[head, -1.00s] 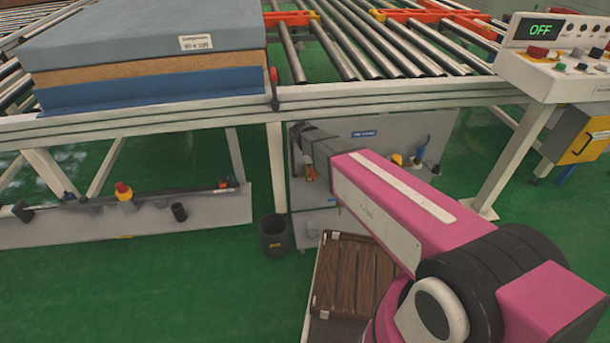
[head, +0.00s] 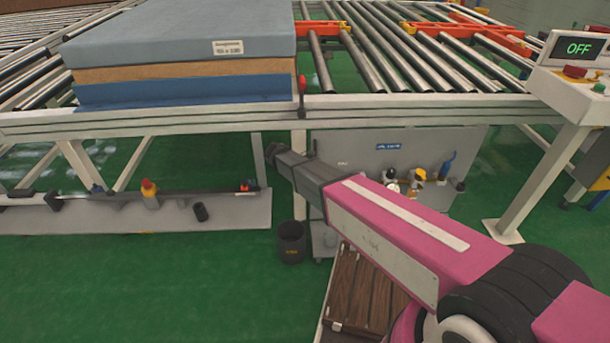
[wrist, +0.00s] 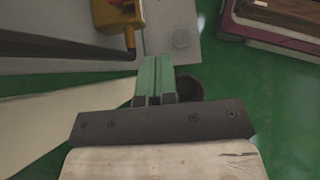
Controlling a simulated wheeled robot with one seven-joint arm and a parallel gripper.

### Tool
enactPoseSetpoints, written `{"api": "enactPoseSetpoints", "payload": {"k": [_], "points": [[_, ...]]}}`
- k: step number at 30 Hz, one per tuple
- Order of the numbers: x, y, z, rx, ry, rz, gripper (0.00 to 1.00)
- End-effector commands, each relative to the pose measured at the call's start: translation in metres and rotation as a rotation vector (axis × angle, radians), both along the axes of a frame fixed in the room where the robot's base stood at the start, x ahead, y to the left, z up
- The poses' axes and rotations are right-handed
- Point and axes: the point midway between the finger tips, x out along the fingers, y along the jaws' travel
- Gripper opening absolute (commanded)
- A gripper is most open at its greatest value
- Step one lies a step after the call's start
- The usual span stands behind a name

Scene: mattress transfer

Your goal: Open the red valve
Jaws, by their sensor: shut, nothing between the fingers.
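I cannot tell for sure which part is the red valve. A small red part (head: 244,187) sits at the right end of the dark pipe on the low grey board. A yellow part with a red top (head: 149,188) stands further left on that pipe. My gripper (head: 271,152) is in front of the frame's leg, right of and above the small red part, and apart from it. In the wrist view my gripper (wrist: 155,62) has its green fingers together and empty. A yellow fitting (wrist: 128,18) lies beyond the fingertips, upper left.
A black bin (head: 291,242) stands on the green floor below my arm. A grey panel (head: 360,146) with several fittings is behind my arm. Wooden slats (head: 366,295) lie low beside it. The roller table's rail (head: 180,121) runs above, carrying a mattress stack (head: 185,50).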

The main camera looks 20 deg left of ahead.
Motion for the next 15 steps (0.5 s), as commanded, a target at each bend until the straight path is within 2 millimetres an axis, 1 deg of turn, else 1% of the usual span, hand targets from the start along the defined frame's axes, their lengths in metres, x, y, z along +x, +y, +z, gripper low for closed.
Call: {"api": "enactPoseSetpoints", "payload": {"k": [1, 9, 12, 15], "points": [[0.002, -0.007, -0.007, 0.0, 0.001, -0.001, 0.0], [0.014, -0.04, -0.041, 0.0, 0.0, -0.001, 0.0], [0.019, -0.055, -0.038, 0.0, -0.001, -0.003, 0.0], [0.023, -0.065, -0.039, 0.001, -0.001, -0.001, 0.0]]}}
